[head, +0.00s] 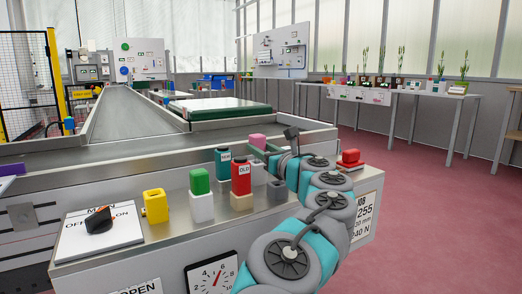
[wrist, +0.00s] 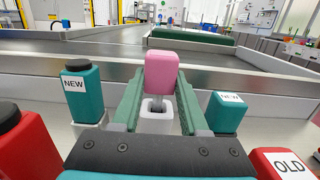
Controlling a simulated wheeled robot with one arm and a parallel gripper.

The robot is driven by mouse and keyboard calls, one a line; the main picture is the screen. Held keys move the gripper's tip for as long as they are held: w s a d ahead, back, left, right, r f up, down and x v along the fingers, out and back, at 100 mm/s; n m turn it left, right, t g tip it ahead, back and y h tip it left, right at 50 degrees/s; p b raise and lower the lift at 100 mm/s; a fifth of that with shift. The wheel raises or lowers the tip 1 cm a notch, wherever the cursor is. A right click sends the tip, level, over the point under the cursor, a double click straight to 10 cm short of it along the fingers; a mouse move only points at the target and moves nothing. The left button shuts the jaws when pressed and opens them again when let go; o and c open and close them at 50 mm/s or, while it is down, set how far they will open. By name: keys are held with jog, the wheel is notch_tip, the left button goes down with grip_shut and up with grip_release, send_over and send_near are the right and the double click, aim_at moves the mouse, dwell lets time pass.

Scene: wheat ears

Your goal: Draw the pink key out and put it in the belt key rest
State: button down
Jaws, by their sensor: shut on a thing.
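The pink key (wrist: 162,72) is between the green fingers of my gripper (wrist: 161,82) in the wrist view. My gripper is shut on its pink head. A grey shaft shows below the head, over the dark hole of a pale socket (wrist: 157,120). I cannot tell how much of the shaft is inside the hole. I cannot make out which part is the belt key rest.
The panel also carries a yellow block (head: 155,206), a green block (head: 200,181), a rotary switch (head: 99,220) and a red button (head: 350,158). The grey belt (head: 135,115) beyond is largely clear.

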jog(key=shift+r+p, duration=1)
jog(key=shift+r, duration=0.6)
jog(key=shift+r, duration=0.25)
jog(key=shift+b, duration=0.45)
dwell(0.9)
jog(key=shift+f+b, duration=1.1)
jog(key=shift+f, duration=0.1)
jog(key=shift+f+b, duration=0.35)
jog(key=shift+f, duration=1.5)
jog(key=shift+r, duration=0.2)
jog(key=shift+r+p, duration=1.8)
jog(key=shift+r, duration=0.65)
